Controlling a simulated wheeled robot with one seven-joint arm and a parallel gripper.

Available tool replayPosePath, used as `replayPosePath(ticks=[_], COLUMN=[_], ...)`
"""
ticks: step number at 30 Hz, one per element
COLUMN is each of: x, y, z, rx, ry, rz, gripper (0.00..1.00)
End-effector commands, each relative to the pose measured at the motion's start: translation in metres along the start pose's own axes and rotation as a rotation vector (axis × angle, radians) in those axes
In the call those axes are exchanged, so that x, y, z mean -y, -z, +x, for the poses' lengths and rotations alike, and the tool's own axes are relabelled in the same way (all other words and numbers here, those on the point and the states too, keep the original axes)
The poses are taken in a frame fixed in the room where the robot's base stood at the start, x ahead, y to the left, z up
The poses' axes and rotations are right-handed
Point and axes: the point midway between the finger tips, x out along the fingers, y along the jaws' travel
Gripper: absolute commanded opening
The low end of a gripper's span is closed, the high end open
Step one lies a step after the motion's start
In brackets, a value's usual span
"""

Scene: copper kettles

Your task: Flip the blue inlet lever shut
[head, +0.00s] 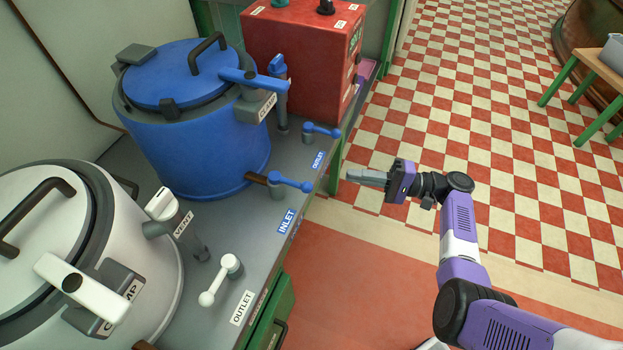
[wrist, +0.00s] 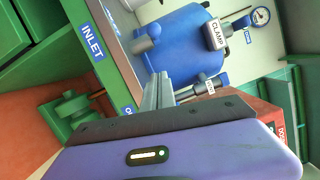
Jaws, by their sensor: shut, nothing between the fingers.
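The blue inlet lever (head: 290,181) sits at the foot of the blue kettle (head: 195,140), above the blue INLET label (head: 287,222). Its handle points right, away from the kettle and toward the bench edge, roughly in line with the brown pipe stub (head: 256,177). My gripper (head: 349,175) is shut and empty, out past the bench edge, to the right of the lever and apart from it. In the wrist view my shut fingers (wrist: 158,88) point toward the blue kettle (wrist: 185,45). What looks like the inlet lever (wrist: 147,38) shows just beyond their tips.
The blue outlet lever (head: 322,131) is close behind the inlet lever. A white kettle (head: 120,240) with a white outlet lever (head: 221,280) stands in front. A red box (head: 303,50) is at the back.

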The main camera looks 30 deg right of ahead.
Motion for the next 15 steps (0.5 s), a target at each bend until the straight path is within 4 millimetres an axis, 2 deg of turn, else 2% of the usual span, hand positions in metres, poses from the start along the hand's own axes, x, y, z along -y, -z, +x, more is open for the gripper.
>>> replayPosePath(ticks=[8, 11, 15], x=[-0.001, -0.001, -0.001], y=[0.000, 0.000, 0.000], z=[0.002, 0.009, 0.029], rx=[-0.002, -0.001, 0.001], ry=[-0.002, -0.003, -0.004], rz=[0.000, 0.000, -0.001], gripper=[0.00, 0.00, 0.00])
